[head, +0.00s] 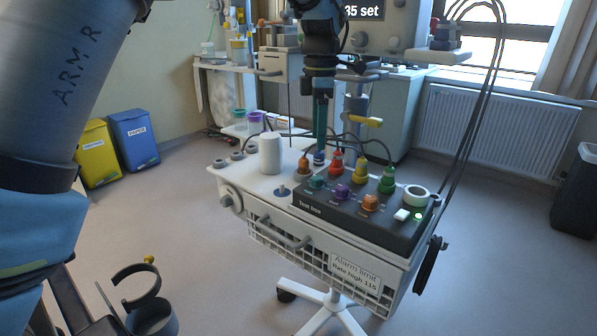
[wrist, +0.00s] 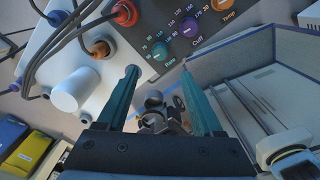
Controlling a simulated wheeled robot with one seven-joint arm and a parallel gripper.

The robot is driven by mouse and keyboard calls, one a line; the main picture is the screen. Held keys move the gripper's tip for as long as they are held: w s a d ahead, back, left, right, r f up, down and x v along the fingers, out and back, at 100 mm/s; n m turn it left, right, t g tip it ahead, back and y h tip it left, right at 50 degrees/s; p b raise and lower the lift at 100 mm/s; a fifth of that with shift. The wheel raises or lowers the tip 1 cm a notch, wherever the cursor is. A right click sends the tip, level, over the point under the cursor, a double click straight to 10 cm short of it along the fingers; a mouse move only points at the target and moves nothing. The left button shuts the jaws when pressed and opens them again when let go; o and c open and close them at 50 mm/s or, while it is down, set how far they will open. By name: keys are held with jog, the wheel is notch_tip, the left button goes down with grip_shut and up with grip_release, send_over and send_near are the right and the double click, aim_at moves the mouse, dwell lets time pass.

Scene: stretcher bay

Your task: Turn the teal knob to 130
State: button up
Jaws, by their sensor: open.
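The teal knob (head: 317,182) sits on the top of the black test box, at the left of its row of small knobs. It also shows in the wrist view (wrist: 158,56), above a "Rate" label, with scale numbers around it; I cannot read its pointer setting surely. My gripper (head: 320,152) has teal fingers pointing down, behind the knob in the head view. In the wrist view the fingers (wrist: 159,70) are spread and empty, with the knob in the picture between and beyond their tips. The knob is not held.
Purple (head: 342,191) and orange (head: 370,202) knobs sit right of the teal one. Red, yellow and green plugs with cables stand behind. A white cylinder (head: 270,153) stands on the cart to the left. A label (head: 354,277) reads "Alarm limit Rate high 115".

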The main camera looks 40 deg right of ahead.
aim_at(317, 177)
notch_tip(317, 177, down, 10)
jog(key=shift+f+p, duration=0.15)
jog(key=shift+p, duration=0.7)
grip_shut()
